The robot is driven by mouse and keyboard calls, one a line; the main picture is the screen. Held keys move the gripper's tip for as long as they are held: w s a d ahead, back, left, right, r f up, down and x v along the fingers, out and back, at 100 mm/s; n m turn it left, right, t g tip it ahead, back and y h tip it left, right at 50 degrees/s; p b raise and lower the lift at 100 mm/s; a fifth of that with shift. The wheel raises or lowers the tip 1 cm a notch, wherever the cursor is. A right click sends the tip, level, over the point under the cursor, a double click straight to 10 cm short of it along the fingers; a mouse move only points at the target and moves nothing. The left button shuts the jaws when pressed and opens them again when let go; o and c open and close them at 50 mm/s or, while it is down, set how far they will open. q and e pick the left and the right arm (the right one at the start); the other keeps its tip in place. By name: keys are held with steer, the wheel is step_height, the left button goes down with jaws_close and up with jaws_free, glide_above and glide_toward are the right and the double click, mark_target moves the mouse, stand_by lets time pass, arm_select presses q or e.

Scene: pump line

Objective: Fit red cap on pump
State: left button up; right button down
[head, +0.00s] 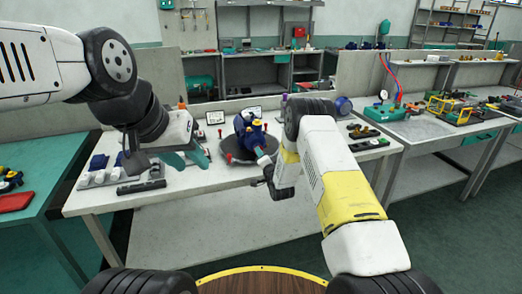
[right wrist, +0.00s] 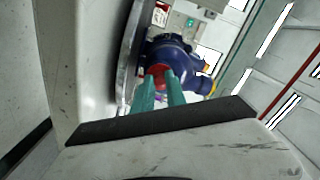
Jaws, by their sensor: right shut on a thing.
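The blue pump (head: 247,128) with yellow fittings stands on a dark round turntable (head: 236,158) on the middle bench. The pump also shows in the right wrist view (right wrist: 172,50), with a yellow port at its right. My right gripper (right wrist: 160,88) is shut on the red cap (right wrist: 158,70), which lies in front of the pump body. I cannot tell whether the cap touches the pump. In the head view my right gripper (head: 264,163) is at the turntable's right front, its fingers partly hidden. My left gripper (head: 187,161) is open and empty, left of the turntable.
A grey holder with dark blue parts (head: 98,168) and a black strip (head: 141,187) lie at the bench's left. Small red posts stand around the turntable. A right bench carries a green gauge unit (head: 383,111). A teal table (head: 30,218) stands left.

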steer(key=shift+w, duration=0.1)
steer(key=c, duration=1.3)
jaws_free()
steer(key=shift+v, duration=3)
steer(key=shift+v, duration=3.9)
steer(key=shift+r, duration=0.15)
